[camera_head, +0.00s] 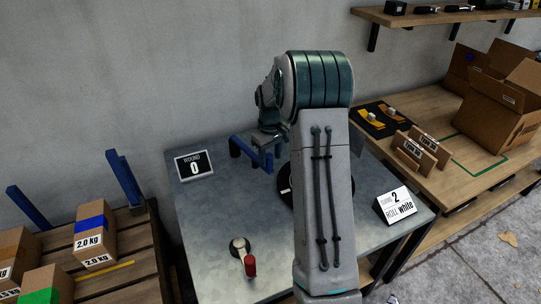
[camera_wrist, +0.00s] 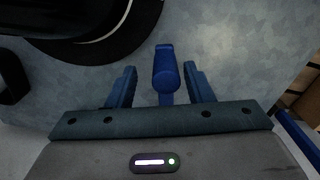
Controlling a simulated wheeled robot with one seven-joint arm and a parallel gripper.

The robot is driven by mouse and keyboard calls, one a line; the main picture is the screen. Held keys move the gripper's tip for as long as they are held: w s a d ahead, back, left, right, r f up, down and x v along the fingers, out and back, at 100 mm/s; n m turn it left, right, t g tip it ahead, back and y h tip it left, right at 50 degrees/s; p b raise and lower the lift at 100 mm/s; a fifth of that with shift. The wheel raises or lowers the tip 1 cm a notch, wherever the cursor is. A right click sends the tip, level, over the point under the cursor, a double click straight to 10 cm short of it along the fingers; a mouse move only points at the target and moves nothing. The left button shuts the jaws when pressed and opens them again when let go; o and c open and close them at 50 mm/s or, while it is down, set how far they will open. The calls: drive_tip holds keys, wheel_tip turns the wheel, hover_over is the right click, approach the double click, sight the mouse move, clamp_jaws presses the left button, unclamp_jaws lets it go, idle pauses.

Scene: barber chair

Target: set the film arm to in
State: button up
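The blue film arm (camera_head: 252,153) stands at the back of the metal table, left of my arm, beside a black round turntable (camera_head: 285,188) that my arm mostly hides. In the wrist view a blue upright grip (camera_wrist: 166,72), seemingly part of the film arm, stands between my fingers. My gripper (camera_wrist: 162,85) is open, with a visible gap on each side of the grip. The turntable's dark edge (camera_wrist: 118,48) shows at the upper left there. In the head view my gripper is small and partly hidden, so its fingertips are not clear.
A red-handled lever (camera_head: 249,266) is at the front. A sign reading "2, ROLL white" (camera_head: 395,205) is at the right. Boxes (camera_head: 96,232) stand on a pallet at left.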

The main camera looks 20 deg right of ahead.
wheel_tip(320, 180, up, 14)
idle(0.6)
drive_tip(key=shift+s, duration=0.1)
drive_tip(key=s+a+r+m+t+p, duration=0.1)
drive_tip(key=s+a+r, duration=0.1)
drive_tip(key=s+a, duration=0.4)
drive_tip(key=s+a+r+m+t, duration=0.1)
drive_tip(key=s+a+r, duration=0.2)
drive_tip(key=s, duration=0.5)
drive_tip(key=s+a+f, duration=0.2)
drive_tip(key=s, duration=0.5)
drive_tip(key=s+a+f+m+p, duration=0.1)
drive_tip(key=s+a, duration=0.2)
drive_tip(key=s, duration=0.4)
drive_tip(key=shift+s+f+m+t, duration=0.3)
drive_tip(key=shift+s+f+t, duration=0.05)
drive_tip(key=shift+f+t, duration=0.05)
drive_tip(key=shift+c, duration=1.2)
drive_tip(key=shift+s, duration=0.1)
